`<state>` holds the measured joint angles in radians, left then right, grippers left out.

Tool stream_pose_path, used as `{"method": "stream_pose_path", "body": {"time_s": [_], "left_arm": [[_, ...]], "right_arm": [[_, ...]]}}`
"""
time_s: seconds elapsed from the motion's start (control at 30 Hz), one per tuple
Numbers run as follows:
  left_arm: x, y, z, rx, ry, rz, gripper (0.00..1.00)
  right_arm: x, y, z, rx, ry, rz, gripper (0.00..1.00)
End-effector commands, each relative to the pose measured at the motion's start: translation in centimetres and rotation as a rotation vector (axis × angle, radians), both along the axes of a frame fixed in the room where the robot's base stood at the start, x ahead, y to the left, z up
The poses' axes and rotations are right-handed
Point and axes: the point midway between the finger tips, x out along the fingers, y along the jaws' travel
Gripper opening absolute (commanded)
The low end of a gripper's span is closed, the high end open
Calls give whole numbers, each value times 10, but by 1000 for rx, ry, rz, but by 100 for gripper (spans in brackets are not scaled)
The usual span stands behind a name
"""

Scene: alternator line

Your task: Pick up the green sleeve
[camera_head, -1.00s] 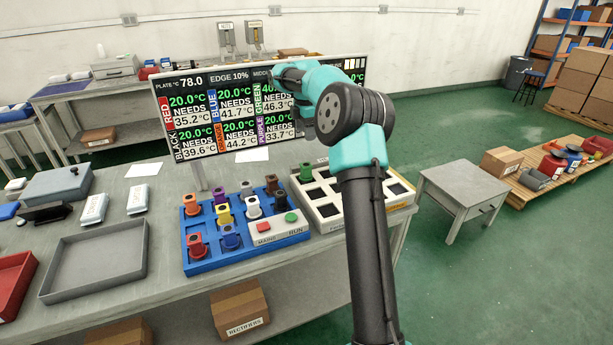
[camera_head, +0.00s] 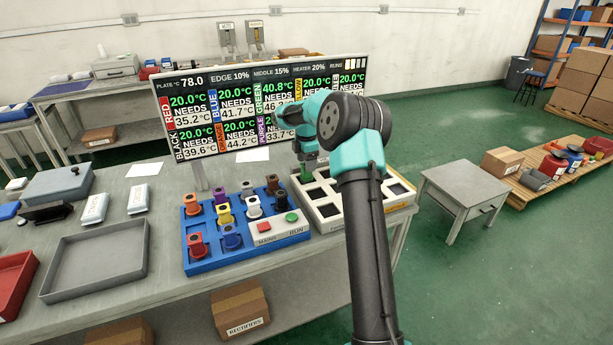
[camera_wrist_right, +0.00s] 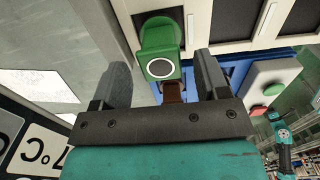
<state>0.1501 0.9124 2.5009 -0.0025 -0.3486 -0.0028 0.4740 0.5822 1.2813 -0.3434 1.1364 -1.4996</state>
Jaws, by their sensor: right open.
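The green sleeve (camera_head: 305,173) stands in the back left corner of the white tray with square wells (camera_head: 398,203). My right gripper (camera_head: 308,164) is just above it, pointing down, and partly hides it in the head view. In the right wrist view, the green sleeve (camera_wrist_right: 160,48) shows its round open top between the two dark fingers of my right gripper (camera_wrist_right: 162,78). The fingers are wide apart with gaps on both sides, so the gripper is open and empty. My left gripper is not in view.
A blue rack (camera_head: 205,264) left of the tray holds several coloured sleeves. A control box (camera_head: 280,229) with red and green buttons sits by them. A temperature display (camera_head: 215,147) stands close behind. An empty grey bin (camera_head: 97,290) is at the left.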

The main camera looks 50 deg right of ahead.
Motion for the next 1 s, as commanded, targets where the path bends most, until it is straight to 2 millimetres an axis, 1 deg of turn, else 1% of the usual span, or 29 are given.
{"method": "stream_pose_path", "body": {"time_s": [0.27,0.37,0.6,0.7,1.0], "left_arm": [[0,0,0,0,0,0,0],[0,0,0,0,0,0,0],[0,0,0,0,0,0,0],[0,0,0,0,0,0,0],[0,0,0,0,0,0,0]], "right_arm": [[0,0,-3,0,1,0,68],[0,0,-12,1,2,0,68],[-1,0,-44,0,1,0,68],[-1,0,-51,-1,1,-1,68],[-1,0,-51,-1,-1,-1,68]]}}
